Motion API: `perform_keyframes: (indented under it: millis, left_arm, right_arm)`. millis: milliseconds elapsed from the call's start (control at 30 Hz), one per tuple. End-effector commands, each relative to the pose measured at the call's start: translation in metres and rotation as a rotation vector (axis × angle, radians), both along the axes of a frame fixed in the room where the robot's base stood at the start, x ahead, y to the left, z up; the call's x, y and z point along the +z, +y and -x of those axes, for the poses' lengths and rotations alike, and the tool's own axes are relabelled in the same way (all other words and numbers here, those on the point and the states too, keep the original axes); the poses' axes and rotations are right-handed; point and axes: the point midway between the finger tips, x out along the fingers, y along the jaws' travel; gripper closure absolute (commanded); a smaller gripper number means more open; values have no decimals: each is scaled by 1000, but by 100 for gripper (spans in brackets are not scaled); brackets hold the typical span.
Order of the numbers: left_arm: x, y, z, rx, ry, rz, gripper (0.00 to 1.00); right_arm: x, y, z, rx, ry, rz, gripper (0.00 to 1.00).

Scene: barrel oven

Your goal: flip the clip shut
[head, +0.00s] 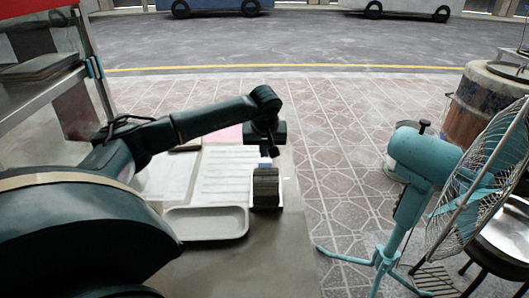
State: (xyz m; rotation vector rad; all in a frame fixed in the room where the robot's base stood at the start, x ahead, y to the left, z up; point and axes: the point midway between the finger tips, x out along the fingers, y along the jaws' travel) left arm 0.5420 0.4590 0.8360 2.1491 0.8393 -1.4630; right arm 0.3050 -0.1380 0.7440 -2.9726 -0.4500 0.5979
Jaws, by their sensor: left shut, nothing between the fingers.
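My left arm reaches in from the left across the counter, and its gripper (268,152) points down. It is shut with nothing held. Just below its fingertips is a small dark block (266,190) with horizontal bands, in a pale holder. I cannot tell whether the fingertips touch it. No clip can be made out with certainty; I cannot tell whether this block is the clip or part of it. My right gripper is not in view.
A metal shelf (40,72) stands at the left. A turquoise fan (424,157) stands on the tiled floor at the right.

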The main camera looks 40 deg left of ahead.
Motion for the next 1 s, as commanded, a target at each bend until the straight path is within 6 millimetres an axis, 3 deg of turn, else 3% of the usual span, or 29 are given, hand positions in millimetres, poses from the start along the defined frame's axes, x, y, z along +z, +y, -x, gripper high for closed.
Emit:
perform_keyframes:
  millis: [33,200,433,633,1000]
  left_arm:
    - [17,-3,3,-3,-7,-1,100]
    - [55,-14,14,-3,-5,-1,100]
    - [95,-26,27,-2,-4,0,100]
    - [110,-30,32,-2,0,0,100]
    - [111,-30,32,-1,0,1,100]
  right_arm:
    - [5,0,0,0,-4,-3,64]
    - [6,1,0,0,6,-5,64]
    - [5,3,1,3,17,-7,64]
    - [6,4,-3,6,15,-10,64]
    - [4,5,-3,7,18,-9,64]
